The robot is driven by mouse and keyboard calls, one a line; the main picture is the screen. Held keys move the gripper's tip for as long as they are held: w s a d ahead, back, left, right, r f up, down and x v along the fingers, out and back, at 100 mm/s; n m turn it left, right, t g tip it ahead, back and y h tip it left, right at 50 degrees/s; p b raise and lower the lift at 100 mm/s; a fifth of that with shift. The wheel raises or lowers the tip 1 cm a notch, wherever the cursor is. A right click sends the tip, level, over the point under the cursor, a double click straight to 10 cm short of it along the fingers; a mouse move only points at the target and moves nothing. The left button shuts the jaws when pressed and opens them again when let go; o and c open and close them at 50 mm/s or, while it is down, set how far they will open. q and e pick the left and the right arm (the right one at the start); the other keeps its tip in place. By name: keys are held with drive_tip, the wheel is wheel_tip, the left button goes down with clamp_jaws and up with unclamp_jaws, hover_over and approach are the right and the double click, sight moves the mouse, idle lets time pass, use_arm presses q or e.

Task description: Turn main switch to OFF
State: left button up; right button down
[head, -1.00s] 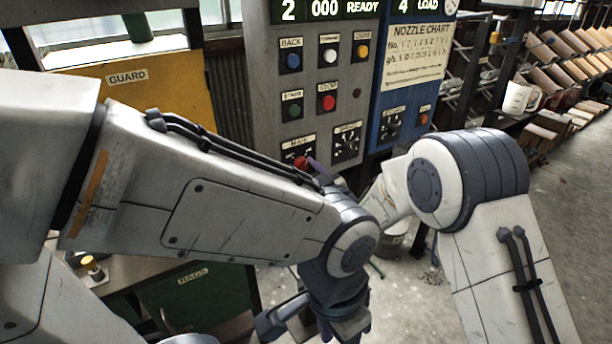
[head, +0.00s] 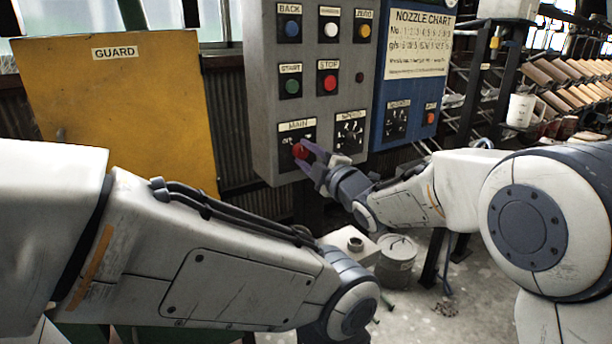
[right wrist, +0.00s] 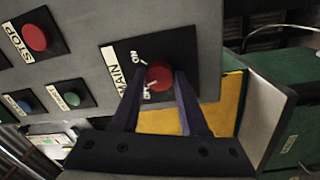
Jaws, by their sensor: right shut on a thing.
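The main switch (head: 300,151) is a red knob on a black plate under a MAIN label, low on the grey control panel (head: 262,110). In the right wrist view the red knob (right wrist: 159,74) sits between my two finger tips, with ON and OFF marks beside it. My right gripper (head: 306,154) reaches the knob from the right and is shut on it. The fingers partly cover the lettering and the knob's sides. My left arm crosses the lower left of the head view; its gripper is out of the picture.
A SPEED dial (head: 349,132) is just right of the main switch. The red STOP button (head: 329,82) and green START button (head: 291,86) are above. A blue panel (head: 408,110) adjoins on the right. A yellow guard (head: 120,115) stands left. A bucket (head: 396,262) is on the floor.

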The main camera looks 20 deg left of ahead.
drive_tip(key=n+b, duration=0.2)
drive_tip(key=b, duration=0.1)
drive_tip(key=n+b, duration=0.2)
drive_tip(key=shift+f, duration=0.25)
drive_tip(key=shift+r+n+b, duration=0.2)
drive_tip(key=shift+n+b, duration=0.7)
drive_tip(key=shift+n, duration=0.1)
drive_tip(key=shift+c, duration=2.1)
unclamp_jaws()
drive_tip(key=shift+d, duration=0.1)
drive_tip(key=v, duration=1)
drive_tip(key=shift+d+b, duration=0.2)
drive_tip(key=shift+b, duration=0.25)
